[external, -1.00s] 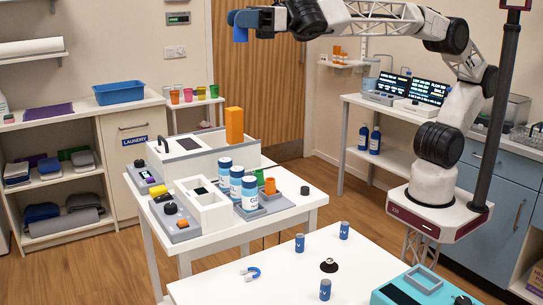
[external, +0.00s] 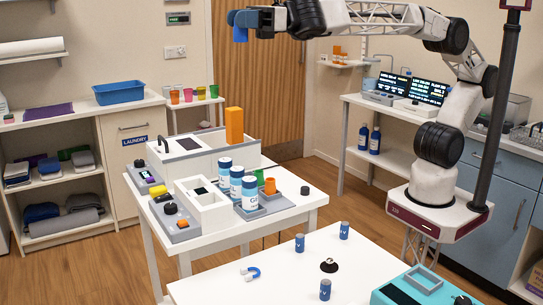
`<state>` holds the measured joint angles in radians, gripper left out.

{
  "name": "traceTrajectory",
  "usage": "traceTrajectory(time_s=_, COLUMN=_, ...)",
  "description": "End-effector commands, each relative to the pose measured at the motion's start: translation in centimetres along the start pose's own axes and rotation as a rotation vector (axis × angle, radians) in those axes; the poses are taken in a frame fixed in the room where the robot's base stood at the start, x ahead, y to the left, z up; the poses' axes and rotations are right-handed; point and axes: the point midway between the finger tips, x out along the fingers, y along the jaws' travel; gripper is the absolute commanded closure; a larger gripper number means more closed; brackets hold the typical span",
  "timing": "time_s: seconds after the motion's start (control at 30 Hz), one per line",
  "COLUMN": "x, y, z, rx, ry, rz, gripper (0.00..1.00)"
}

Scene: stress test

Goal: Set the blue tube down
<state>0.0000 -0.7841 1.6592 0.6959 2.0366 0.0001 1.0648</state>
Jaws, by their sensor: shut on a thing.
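My gripper (external: 246,18) is at the top of the external view, at the end of my raised arm, in front of the wooden door. It is shut on a blue thing (external: 240,33), which hangs at its left end, well above the tables. This is likely the blue tube, but it is small and partly covered, so its full shape is hidden. The white front table (external: 215,290) is far below and in front.
Several small blue cylinders, one at the front (external: 325,290), stand on the front table. A blue horseshoe-shaped piece (external: 254,274), a black disc (external: 329,266) and a teal device (external: 425,285) are there too. The middle table (external: 300,205) is crowded with boxes and blue-white canisters (external: 249,190).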

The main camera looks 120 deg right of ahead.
Motion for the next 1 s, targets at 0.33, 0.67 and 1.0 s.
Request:
traceTrajectory(time_s=0.33, x=0.0, y=0.0, z=0.0, rx=0.001, ry=0.000, rz=0.000, gripper=0.91)
traceTrajectory(time_s=0.67, x=0.6, y=0.6, z=-0.2, rx=0.001, ry=0.000, rz=0.027, gripper=0.91)
traceTrajectory(time_s=1.0, x=2.8, y=2.9, z=-1.3, rx=0.002, ry=-0.003, rz=0.132, gripper=0.91)
